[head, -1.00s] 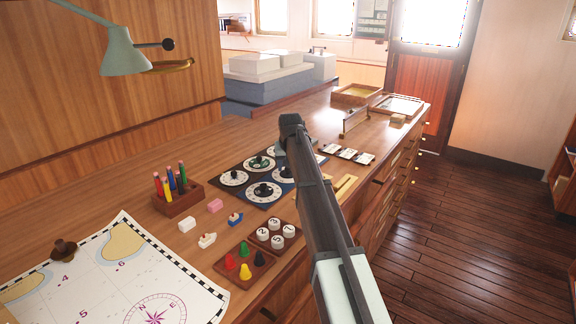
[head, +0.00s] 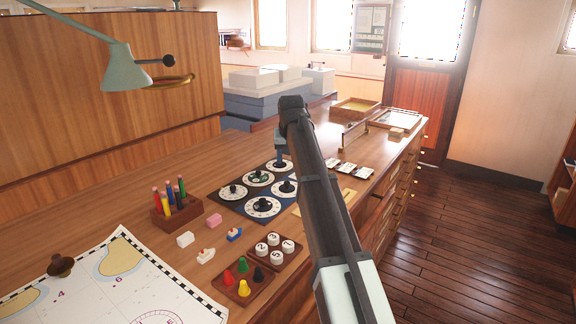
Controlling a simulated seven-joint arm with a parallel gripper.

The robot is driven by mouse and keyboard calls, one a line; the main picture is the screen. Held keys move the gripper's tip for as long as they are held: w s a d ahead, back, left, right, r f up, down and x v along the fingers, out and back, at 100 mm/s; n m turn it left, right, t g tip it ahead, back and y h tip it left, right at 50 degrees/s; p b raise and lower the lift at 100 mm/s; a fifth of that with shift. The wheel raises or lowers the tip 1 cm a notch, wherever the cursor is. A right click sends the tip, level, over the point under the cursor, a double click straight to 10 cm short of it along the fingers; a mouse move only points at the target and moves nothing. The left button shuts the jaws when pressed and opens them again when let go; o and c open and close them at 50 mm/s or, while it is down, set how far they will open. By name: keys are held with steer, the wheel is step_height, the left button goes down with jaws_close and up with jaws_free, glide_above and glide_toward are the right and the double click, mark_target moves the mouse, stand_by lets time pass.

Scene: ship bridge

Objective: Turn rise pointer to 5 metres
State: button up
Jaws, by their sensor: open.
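A dark board (head: 228,205) on the desk carries several round white dials with black knobs. These include a left dial (head: 223,195), a green-centred dial (head: 250,180), a near dial (head: 253,212), a right dial (head: 277,194) and a far dial (head: 271,167). Their labels and pointer readings are too small to read, so I cannot tell which is the rise dial. My gripper (head: 280,156) points down at the far dial's knob, behind my arm's bend. It is open. Whether its fingers touch or surround the knob is unclear. My arm hides part of the desk to the right.
Left of the board stands a pen block (head: 178,210) with coloured pens. Small blocks and toy boats, a numbered-disc tray (head: 290,258) and a coloured-peg tray (head: 222,287) lie nearer. A chart (head: 130,285) covers the front left. White cards (head: 352,170) lie right of my arm.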

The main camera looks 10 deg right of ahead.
steer(key=shift+s+r, duration=0.3)
steer(key=shift+r, duration=0.35)
